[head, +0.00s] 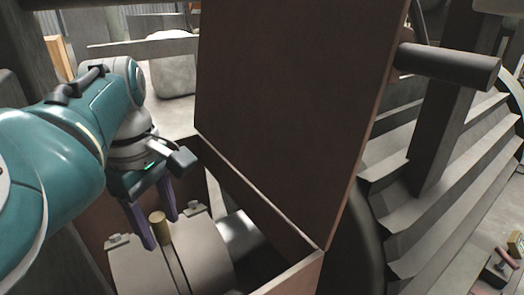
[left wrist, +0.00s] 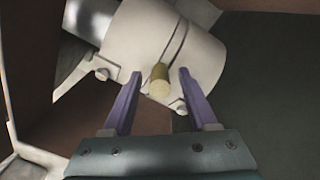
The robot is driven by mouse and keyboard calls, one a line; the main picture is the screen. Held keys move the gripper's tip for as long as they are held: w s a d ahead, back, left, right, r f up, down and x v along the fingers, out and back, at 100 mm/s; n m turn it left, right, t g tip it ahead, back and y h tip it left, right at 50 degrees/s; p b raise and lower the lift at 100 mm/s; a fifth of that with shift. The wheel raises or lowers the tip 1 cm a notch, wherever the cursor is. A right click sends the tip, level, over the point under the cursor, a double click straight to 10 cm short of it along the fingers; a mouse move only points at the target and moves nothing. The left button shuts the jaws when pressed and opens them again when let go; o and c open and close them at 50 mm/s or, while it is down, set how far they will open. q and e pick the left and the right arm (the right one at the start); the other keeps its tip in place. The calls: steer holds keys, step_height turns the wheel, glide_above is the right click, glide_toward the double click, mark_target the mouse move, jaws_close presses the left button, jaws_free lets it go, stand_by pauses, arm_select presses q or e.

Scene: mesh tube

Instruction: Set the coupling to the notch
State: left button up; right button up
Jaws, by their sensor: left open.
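The coupling (head: 200,252) is a pale grey drum with bolted tabs, lying inside a brown box-like housing; it also shows in the left wrist view (left wrist: 140,38). A brass-coloured peg (head: 158,228) sticks up from a dark slot in the drum, and it also shows in the left wrist view (left wrist: 158,76). My left gripper (head: 160,228) is open, its purple fingers on either side of the peg with gaps; in the left wrist view the fingertips (left wrist: 160,74) straddle it. I cannot make out a separate notch. My right gripper is not in view.
A large brown panel (head: 290,110) stands upright right beside the coupling, close to my left arm. The housing's wall edge (head: 292,272) borders the opening at the front right. A dark cylinder bar (head: 450,66) and grey ribbed metalwork (head: 450,170) lie farther right.

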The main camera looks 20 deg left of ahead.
arm_select(q)
jaws_close()
stand_by(0.5)
stand_by(0.9)
